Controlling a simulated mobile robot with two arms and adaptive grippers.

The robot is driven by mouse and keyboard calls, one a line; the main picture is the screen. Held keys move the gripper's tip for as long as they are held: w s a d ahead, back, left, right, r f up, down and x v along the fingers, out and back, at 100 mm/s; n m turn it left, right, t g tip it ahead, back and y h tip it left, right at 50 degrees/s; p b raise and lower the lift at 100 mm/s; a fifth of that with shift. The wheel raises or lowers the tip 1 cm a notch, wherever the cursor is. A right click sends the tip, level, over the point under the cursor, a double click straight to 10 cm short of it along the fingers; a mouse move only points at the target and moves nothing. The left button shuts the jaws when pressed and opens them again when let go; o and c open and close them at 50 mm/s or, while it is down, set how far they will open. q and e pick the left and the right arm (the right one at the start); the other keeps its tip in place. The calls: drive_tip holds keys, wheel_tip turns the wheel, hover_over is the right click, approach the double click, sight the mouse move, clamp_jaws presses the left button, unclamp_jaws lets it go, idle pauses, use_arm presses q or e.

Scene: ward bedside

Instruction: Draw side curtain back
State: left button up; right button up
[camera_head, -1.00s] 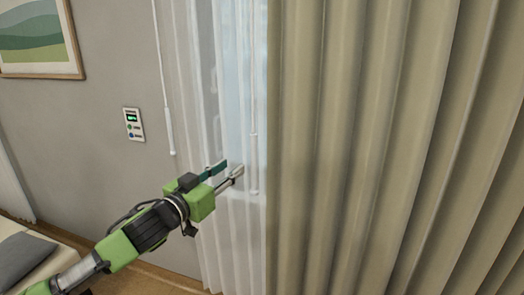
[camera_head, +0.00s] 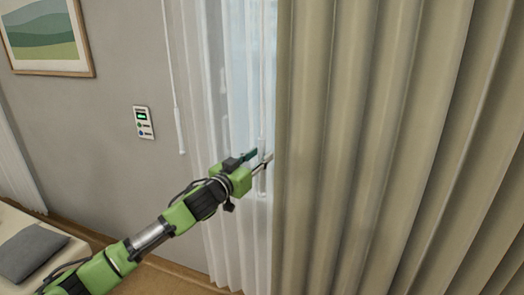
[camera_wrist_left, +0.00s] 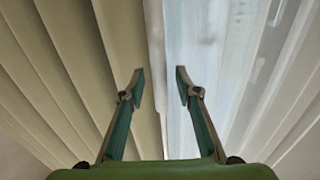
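The beige side curtain (camera_head: 370,140) hangs in deep vertical folds across the right half of the head view. Its free edge runs down near the picture's middle. My left gripper (camera_head: 264,156) is at that edge, with its fingertips beside or just at the fabric. In the left wrist view, the gripper (camera_wrist_left: 160,74) is open. The curtain (camera_wrist_left: 85,50) fills the left side there, and its edge lies in line with the gap between the fingers. I cannot tell whether either finger touches it. My right gripper is not in view.
A white sheer curtain (camera_head: 222,235) and the bright window are left of the beige curtain. A white wand (camera_head: 180,132) hangs beside the sheer. A small wall panel (camera_head: 143,122) and a framed picture (camera_head: 45,35) are on the wall. A bed with a grey pillow (camera_head: 32,252) is lower left.

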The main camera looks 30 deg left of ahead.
use_arm(q)
drive_tip(key=shift+w, duration=0.9)
clamp_jaws()
